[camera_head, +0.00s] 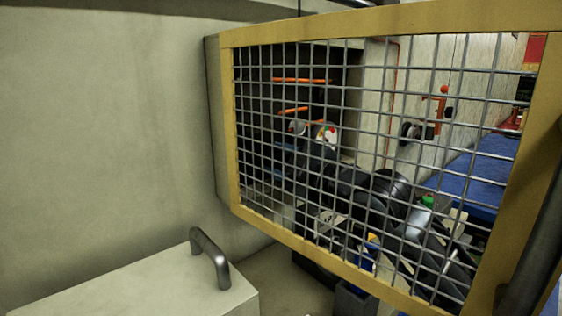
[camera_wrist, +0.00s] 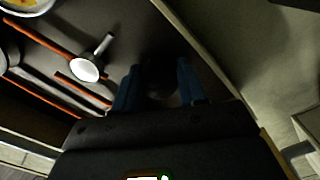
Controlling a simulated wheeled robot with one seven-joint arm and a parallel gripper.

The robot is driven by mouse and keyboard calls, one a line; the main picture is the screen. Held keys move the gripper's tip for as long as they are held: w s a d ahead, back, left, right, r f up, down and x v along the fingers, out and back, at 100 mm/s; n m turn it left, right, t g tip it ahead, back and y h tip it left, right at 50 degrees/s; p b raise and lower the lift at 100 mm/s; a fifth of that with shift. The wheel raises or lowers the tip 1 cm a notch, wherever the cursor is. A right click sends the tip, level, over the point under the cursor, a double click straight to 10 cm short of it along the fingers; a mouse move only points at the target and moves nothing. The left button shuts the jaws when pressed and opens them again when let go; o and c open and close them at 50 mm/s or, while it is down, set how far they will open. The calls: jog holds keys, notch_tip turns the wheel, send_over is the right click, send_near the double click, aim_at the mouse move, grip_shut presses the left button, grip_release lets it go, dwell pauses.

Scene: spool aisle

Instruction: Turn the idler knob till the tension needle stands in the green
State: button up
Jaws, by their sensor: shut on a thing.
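My gripper (camera_wrist: 157,72) shows in the wrist view with its two blue fingers on either side of a dark round knob (camera_wrist: 161,88). It is shut on this knob, which is dim and partly hidden in shadow. A round dial (camera_wrist: 25,5) with a pale and yellow face is cut off at the top left corner. In the head view, a small white dial with coloured marks (camera_head: 327,133) shows through the mesh, past my arm. I cannot read its needle in either view. My gripper is too dark and screened to make out in the head view.
A yellow-framed mesh guard (camera_head: 228,130) stands between the head camera and my arm. Orange bars (camera_head: 300,80) run inside the dark bay. A white-ended roller (camera_wrist: 86,69) lies left of my fingers. A pale box with a grey handle (camera_head: 212,258) is at front left.

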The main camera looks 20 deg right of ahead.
jog(key=shift+f+m, duration=0.1)
jog(key=shift+m, duration=0.2)
jog(key=shift+m+b, duration=0.3)
jog(key=shift+m, duration=0.6)
jog(key=m, duration=0.2)
jog(key=shift+m, duration=0.4)
jog(key=m+p, duration=0.1)
jog(key=m, duration=0.2)
jog(key=shift+m, duration=0.3)
jog(key=m+p, duration=0.2)
jog(key=m, duration=0.1)
jog(key=shift+r+m+p, duration=0.25)
jog(key=shift+m+p, duration=0.05)
jog(key=m+p, duration=0.3)
jog(key=m, duration=0.2)
jog(key=shift+d, duration=0.1)
jog(key=shift+d+m+p, duration=0.15)
jog(key=shift+m+p, duration=1.05)
jog(key=shift+m, duration=0.4)
jog(key=o, duration=0.8)
jog(key=shift+w+f, duration=0.1)
jog(key=shift+f, duration=0.05)
jog(key=shift+c, duration=0.2)
